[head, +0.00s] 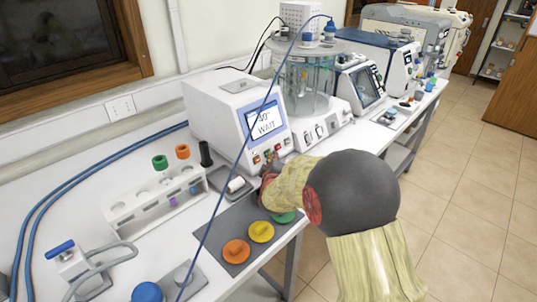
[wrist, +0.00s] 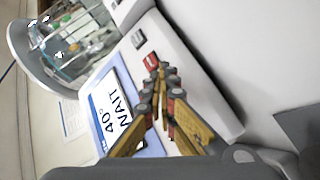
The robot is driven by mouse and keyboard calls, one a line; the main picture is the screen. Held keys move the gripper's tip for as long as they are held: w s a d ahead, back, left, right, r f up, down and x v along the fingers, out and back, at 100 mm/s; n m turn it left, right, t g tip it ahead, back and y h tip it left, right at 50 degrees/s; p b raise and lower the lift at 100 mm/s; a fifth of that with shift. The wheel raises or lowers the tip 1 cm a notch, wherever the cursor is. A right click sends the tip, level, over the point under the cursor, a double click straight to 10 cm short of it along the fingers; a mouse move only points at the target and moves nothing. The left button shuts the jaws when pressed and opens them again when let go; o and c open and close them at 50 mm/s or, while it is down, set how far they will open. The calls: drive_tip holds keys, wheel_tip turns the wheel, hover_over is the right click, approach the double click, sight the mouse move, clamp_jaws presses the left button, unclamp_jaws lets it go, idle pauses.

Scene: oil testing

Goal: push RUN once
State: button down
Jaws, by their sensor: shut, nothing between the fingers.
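The white tester (head: 215,110) stands on the bench with a lit screen (head: 264,120) reading "40°" and "WAIT". The screen also shows sideways in the wrist view (wrist: 113,112). Small buttons (head: 267,155) sit in a row below the screen; I cannot read a RUN label on any. In the wrist view a red button (wrist: 151,60) and a dark button (wrist: 138,39) show just beyond my fingertips. My gripper (wrist: 162,72) is shut and empty, in front of the button panel. In the head view my gripper (head: 268,178) is partly hidden by my arm. I cannot tell whether it touches a button.
A white tube rack (head: 150,208) with green and orange caps stands left of the tester. A grey mat (head: 212,232) with orange, yellow and green round pieces lies in front. A glass bath (head: 305,85) stands to the right. A blue cable crosses the head view.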

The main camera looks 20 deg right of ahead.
drive_tip(key=shift+s, duration=0.1)
drive_tip(key=shift+s+d+r+p, duration=0.25)
drive_tip(key=shift+s+r+p, duration=0.05)
drive_tip(key=shift+s, duration=0.35)
drive_tip(key=shift+s+d+r+p, duration=0.2)
drive_tip(key=shift+s+d+r, duration=0.1)
drive_tip(key=shift+s, duration=0.4)
drive_tip(key=shift+s+d+r+p, duration=0.15)
drive_tip(key=shift+s+d+r, duration=0.15)
drive_tip(key=shift+s, duration=0.45)
drive_tip(key=shift+s+d+r+p, duration=0.2)
drive_tip(key=shift+s+r, duration=0.1)
drive_tip(key=shift+s, duration=0.4)
